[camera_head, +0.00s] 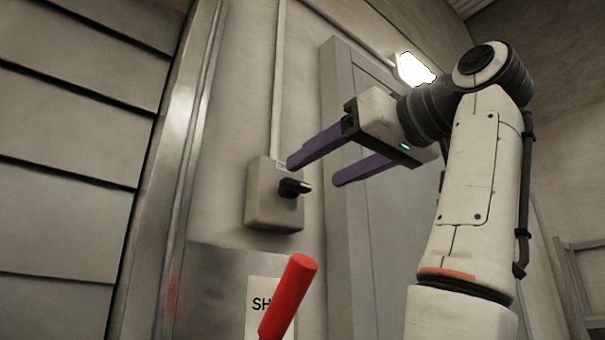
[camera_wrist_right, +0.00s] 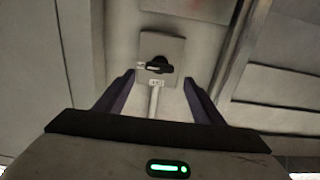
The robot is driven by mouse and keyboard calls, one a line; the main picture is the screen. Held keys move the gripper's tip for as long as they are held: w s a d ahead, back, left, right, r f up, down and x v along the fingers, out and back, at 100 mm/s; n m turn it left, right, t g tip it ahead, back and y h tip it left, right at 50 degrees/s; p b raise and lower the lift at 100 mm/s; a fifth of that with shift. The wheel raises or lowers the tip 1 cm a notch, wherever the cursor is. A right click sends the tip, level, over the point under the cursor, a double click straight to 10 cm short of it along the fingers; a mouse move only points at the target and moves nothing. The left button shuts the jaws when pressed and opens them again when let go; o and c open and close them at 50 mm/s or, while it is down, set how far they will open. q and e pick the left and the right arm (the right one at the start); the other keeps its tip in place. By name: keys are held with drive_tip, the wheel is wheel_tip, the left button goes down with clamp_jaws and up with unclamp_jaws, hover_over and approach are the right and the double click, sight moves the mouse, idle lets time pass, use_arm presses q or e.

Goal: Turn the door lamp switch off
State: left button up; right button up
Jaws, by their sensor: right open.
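The door lamp switch is a grey wall box (camera_head: 262,210) with a black rotary knob (camera_head: 292,188). In the head view the knob's handle lies roughly level, its pale tip pointing right. In the right wrist view the box (camera_wrist_right: 176,48) and its knob (camera_wrist_right: 157,66) show ahead, between the finger lines. My right gripper (camera_head: 312,173) is open and empty, its two purple fingers pointing at the wall. The near finger's tip appears just above the knob in the head view; I cannot tell whether they touch. A lit lamp (camera_head: 414,70) is on the wall above. My left gripper is not in view.
A grey door frame (camera_head: 340,200) stands right of the switch. A conduit (camera_head: 279,80) runs up from the box. A red handle (camera_head: 288,296) rises below, in front of a partly hidden sign (camera_head: 262,291). A metal post (camera_head: 175,150) and slatted panels (camera_head: 70,130) are at left.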

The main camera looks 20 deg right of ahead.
sight(300, 182)
drive_tip(key=p+x, duration=0.1)
drive_tip(key=x, duration=0.4)
drive_tip(key=shift+w, duration=0.25)
drive_tip(key=shift+w+f, duration=0.1)
drive_tip(key=shift+w, duration=0.05)
drive_tip(key=c, duration=1)
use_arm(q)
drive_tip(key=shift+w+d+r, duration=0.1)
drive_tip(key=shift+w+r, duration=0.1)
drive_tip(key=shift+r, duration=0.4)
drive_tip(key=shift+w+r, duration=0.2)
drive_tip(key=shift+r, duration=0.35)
use_arm(e)
drive_tip(key=shift+c, duration=0.2)
